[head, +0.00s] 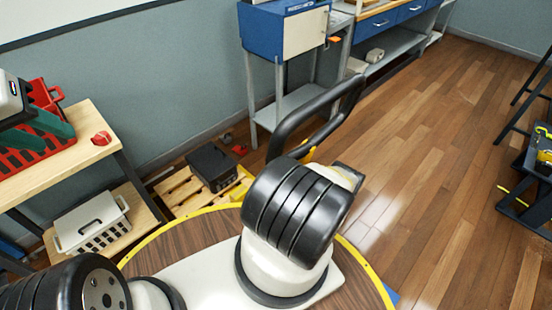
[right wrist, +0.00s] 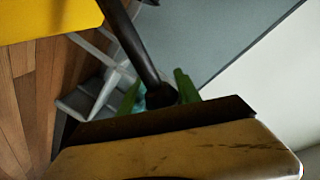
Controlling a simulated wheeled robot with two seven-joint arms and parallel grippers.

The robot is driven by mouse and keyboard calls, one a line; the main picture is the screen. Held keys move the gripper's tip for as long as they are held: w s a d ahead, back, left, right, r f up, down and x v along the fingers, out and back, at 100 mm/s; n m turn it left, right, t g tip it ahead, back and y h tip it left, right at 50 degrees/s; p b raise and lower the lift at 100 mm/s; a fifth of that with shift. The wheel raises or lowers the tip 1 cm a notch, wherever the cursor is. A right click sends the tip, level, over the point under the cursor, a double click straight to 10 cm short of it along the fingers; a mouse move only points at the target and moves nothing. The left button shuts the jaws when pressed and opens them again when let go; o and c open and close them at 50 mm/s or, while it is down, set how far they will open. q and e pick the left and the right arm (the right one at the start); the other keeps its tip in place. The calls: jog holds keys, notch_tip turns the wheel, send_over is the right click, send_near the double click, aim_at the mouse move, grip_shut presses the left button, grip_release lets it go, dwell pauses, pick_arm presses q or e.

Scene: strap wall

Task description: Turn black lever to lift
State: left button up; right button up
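A thick black looped handle (head: 290,125) rises behind my right arm in the head view, with a yellow part (head: 302,150) at its lower end. In the right wrist view a black bar (right wrist: 140,45) runs down between the two green fingertips of my right gripper (right wrist: 157,91). I cannot tell whether this bar is the lever or whether the fingers press on it. A worn yellow block with a dark edge (right wrist: 180,150) hides the lower fingers. My left gripper (head: 40,126) shows at the left edge, over a red crate; its finger gap is unclear.
A wooden shelf unit (head: 50,175) with a white basket (head: 92,222) stands at left. A wooden pallet (head: 185,190) bearing a black case (head: 212,166) lies by the wall. A blue-and-white cabinet (head: 285,30) stands behind.

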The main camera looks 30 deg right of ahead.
jog(key=o, duration=0.3)
jog(key=shift+s, duration=0.1)
jog(key=s, duration=0.5)
jog(key=s+d, duration=0.1)
jog(key=s, duration=0.1)
jog(key=shift+s+r, duration=0.25)
jog(key=shift+r, duration=0.15)
